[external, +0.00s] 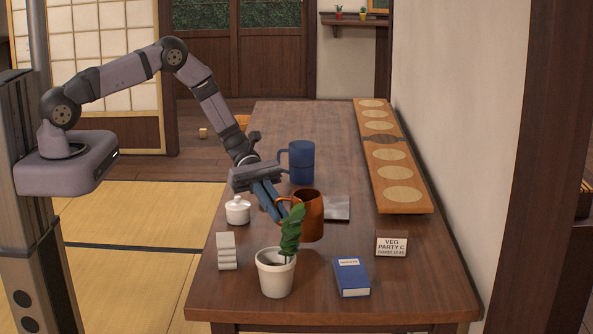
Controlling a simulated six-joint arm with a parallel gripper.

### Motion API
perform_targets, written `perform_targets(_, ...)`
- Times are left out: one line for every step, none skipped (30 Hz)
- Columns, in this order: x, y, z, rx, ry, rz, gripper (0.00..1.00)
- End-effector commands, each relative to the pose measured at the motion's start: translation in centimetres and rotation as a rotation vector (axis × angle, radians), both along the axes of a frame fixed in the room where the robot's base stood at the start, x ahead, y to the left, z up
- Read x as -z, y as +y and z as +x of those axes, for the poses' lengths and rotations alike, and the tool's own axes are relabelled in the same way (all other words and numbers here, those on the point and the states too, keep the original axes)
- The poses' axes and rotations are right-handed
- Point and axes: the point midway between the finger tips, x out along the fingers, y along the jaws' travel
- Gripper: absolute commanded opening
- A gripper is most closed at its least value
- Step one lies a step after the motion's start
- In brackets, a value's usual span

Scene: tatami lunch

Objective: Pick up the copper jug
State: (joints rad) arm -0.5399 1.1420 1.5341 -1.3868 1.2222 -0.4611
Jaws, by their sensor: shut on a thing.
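The copper jug (311,219) is upright over the near half of the wooden table (235,275), behind the potted plant. Its handle points left toward my gripper (277,210). My gripper reaches in from the upper left, tilted down, with its blue-grey fingers shut on the jug at the handle side. The exact contact is small and partly hidden by the plant's leaves. I cannot tell whether the jug's base touches the table.
A white potted plant (275,276) stands just in front of the jug. A blue mug (301,163) is behind it, a white lidded pot (238,211) left. A grey flat piece (337,208), blue book (351,277), sign (391,247) and long wooden board (423,207) are to the right.

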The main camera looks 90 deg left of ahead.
Motion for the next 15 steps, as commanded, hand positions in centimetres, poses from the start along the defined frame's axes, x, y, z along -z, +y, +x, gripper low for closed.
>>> perform_targets(-0.5,0.0,0.1,0.001,-0.005,0.000,0.00)
perform_targets(-0.8,0.0,0.1,0.001,-0.005,0.000,0.00)
perform_targets(-1.1,0.0,0.1,0.001,-0.005,0.000,0.00)
perform_targets(-1.4,0.0,0.1,0.000,-0.004,0.000,0.00)
perform_targets(-1.6,0.0,0.1,0.000,-0.004,0.000,0.00)
perform_targets(-2.0,0.0,0.1,0.001,-0.005,0.000,0.00)
perform_targets(-2.3,0.0,0.1,0.001,-0.005,0.000,0.00)
perform_targets(-2.5,0.0,0.1,0.001,-0.005,0.000,0.00)
perform_targets(-2.9,0.0,0.1,0.001,-0.005,0.000,0.00)
perform_targets(-3.1,0.0,0.1,0.002,-0.004,0.000,0.00)
perform_targets(-3.4,0.0,0.1,0.001,-0.003,0.000,0.00)
perform_targets(-3.7,0.0,0.1,0.002,-0.004,0.000,0.00)
perform_targets(-4.0,0.0,0.1,0.002,-0.004,0.000,0.00)
perform_targets(-4.2,0.0,0.1,0.002,-0.004,0.000,0.00)
perform_targets(-4.5,0.0,0.1,0.002,-0.004,0.000,0.00)
